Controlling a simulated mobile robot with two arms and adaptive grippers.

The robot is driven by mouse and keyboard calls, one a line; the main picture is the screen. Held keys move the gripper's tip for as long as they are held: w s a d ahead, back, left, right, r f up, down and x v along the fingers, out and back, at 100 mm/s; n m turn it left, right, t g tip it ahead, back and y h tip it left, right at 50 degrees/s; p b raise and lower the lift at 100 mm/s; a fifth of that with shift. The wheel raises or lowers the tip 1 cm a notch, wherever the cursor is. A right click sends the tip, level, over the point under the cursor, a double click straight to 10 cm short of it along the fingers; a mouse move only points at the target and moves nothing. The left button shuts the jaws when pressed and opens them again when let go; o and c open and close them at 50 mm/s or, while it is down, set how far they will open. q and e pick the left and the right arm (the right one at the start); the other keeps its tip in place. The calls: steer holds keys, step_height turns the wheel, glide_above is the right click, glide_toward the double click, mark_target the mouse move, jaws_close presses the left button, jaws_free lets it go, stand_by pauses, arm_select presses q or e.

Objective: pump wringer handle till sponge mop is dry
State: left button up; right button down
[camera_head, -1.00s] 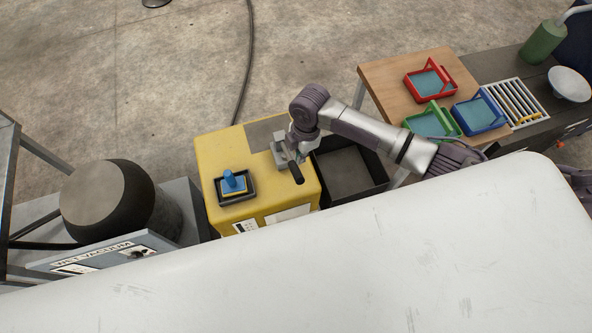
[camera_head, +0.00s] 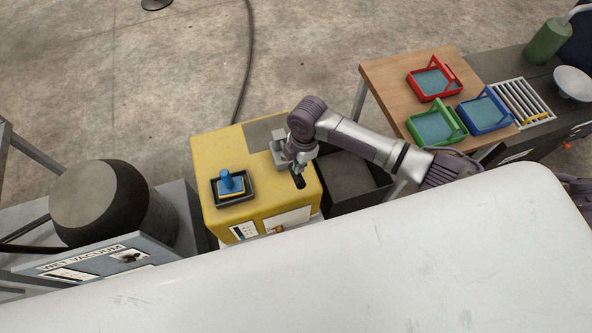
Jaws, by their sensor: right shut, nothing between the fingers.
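A yellow wringer box (camera_head: 222,156) stands in the middle, beyond the white surface. A blue-handled block (camera_head: 230,182), perhaps the sponge mop, sits in a small dark tray (camera_head: 218,199) on its top left. A grey fitting is at its top right, and a short black handle (camera_head: 299,182) shows there. My right gripper (camera_head: 293,163) is over that fitting, close to the handle. It is shut with nothing between its fingers. Whether it touches the handle I cannot tell, as the fingers are small and overlap the fitting. My left gripper is not in view.
A wet vacuum (camera_head: 100,200) stands left of the box. A black open bin (camera_head: 345,205) is close on its right, under my right arm. A wooden table (camera_head: 390,75) holds red, green and blue trays. The white surface (camera_head: 370,270) fills the foreground and is clear.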

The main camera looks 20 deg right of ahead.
step_height(320, 180, down, 4)
steer(key=shift+b, duration=1.1)
steer(key=shift+r, duration=0.1)
steer(key=d, duration=0.1)
steer(key=d+p, duration=0.1)
steer(key=d+r, duration=0.1)
steer(key=shift+w, duration=0.4)
step_height(320, 180, up, 12)
steer(key=d, duration=0.1)
steer(key=shift+w+d, duration=0.15)
steer(key=shift+d, duration=0.05)
